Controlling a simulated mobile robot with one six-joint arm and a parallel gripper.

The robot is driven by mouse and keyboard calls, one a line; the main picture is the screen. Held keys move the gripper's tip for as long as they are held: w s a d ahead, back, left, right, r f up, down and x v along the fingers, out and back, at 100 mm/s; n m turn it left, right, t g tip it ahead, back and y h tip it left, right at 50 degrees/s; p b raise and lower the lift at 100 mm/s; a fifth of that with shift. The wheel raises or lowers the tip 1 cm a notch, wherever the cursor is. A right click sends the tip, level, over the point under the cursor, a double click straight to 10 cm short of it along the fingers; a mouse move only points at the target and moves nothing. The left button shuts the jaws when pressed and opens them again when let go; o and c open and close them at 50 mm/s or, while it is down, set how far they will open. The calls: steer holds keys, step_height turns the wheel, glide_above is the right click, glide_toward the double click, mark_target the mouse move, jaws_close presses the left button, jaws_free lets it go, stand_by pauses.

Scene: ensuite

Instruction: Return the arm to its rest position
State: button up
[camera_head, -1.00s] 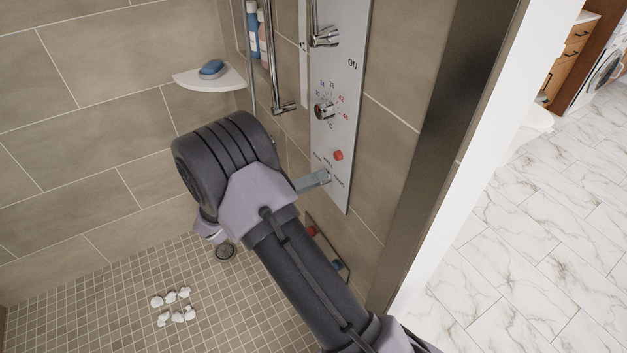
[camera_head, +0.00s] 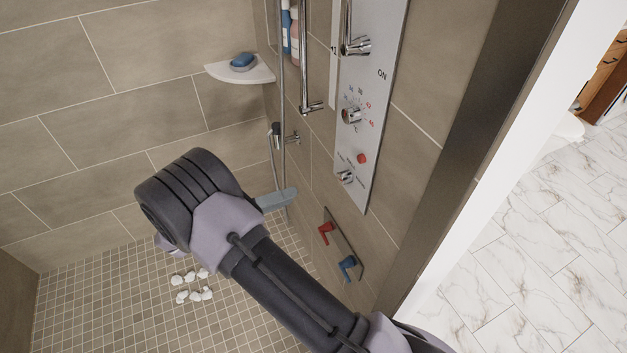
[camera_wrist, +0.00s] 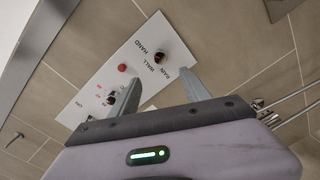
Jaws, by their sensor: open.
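My arm reaches into the shower from the lower right in the head view. My gripper (camera_head: 284,197) is at its far end, with a grey finger pointing right towards the wall. The wrist view shows both fingers of my gripper (camera_wrist: 160,72) apart, with nothing between them. The shower control panel (camera_head: 372,100) is on the wall to the right of the gripper. Its lower selector knob (camera_head: 345,177) and red button (camera_head: 361,158) are in clear view. In the wrist view, the panel (camera_wrist: 100,88) lies beyond the fingers, and the selector knob (camera_wrist: 160,57) shows between the fingertips.
A red handle (camera_head: 325,233) and a blue handle (camera_head: 347,266) are on a low wall plate. A corner shelf (camera_head: 240,73) holds a blue soap bar (camera_head: 243,61). White stones (camera_head: 191,286) lie on the tiled floor. A dark door frame (camera_head: 480,130) stands at right.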

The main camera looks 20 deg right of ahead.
steer(key=a, duration=0.3)
steer(key=shift+s+a, duration=0.1)
steer(key=shift+a, duration=0.05)
steer(key=s+d+r+g+y, duration=0.4)
steer(key=s+d+r+y, duration=0.3)
steer(key=s+r+y, duration=0.3)
steer(key=s+a+r+t+y, duration=0.7)
steer(key=s+r+t+y, duration=0.1)
steer(key=s, duration=0.4)
steer(key=shift+r+t+y, duration=0.15)
steer(key=shift+t+y, duration=0.25)
steer(key=shift+y, duration=0.4)
steer(key=shift+s+a, duration=0.1)
